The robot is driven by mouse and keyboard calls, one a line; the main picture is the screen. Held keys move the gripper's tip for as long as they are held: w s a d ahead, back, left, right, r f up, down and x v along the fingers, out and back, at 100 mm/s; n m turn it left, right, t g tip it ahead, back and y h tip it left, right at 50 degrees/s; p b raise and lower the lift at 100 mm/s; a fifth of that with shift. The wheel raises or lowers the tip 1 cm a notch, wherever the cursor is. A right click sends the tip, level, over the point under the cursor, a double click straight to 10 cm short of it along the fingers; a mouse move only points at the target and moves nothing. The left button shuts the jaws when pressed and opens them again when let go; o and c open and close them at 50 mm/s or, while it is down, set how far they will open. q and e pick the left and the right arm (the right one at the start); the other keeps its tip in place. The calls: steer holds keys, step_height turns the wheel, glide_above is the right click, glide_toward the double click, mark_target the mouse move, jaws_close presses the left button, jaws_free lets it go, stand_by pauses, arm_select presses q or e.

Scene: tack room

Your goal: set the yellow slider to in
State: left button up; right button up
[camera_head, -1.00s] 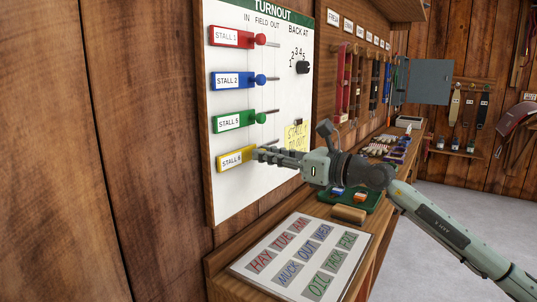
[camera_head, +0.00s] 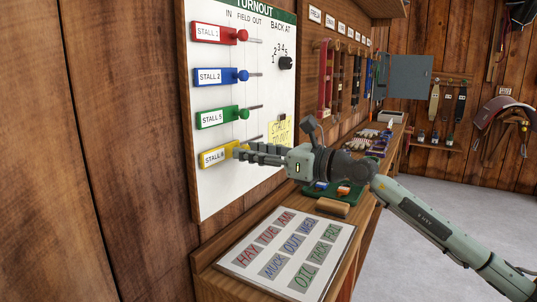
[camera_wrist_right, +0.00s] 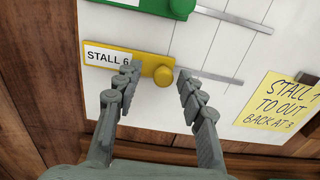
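The yellow slider (camera_head: 214,157) is the lowest of the sliders on the white turnout board, a bar with a white stall label and a round knob at its right end. In the right wrist view its label reads STALL 6, and the yellow knob (camera_wrist_right: 163,75) shows clearly. My right gripper (camera_head: 240,151) is at this slider, and its fingers cover the knob in the head view. In the wrist view the right gripper (camera_wrist_right: 158,80) is open, one finger over the bar left of the knob, the other right of it, with a visible gap there. My left gripper is not in view.
Red (camera_head: 215,33), blue (camera_head: 217,76) and green (camera_head: 217,117) sliders sit above, their knobs roughly in one column. IN, FIELD and OUT head the board (camera_head: 240,180). A dial (camera_head: 285,63) and yellow note (camera_head: 278,133) are to the right. A lettered panel (camera_head: 290,250) lies below.

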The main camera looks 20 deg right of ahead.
steer(key=v, duration=1.1)
steer(key=shift+s, duration=0.2)
steer(key=shift+d, duration=0.15)
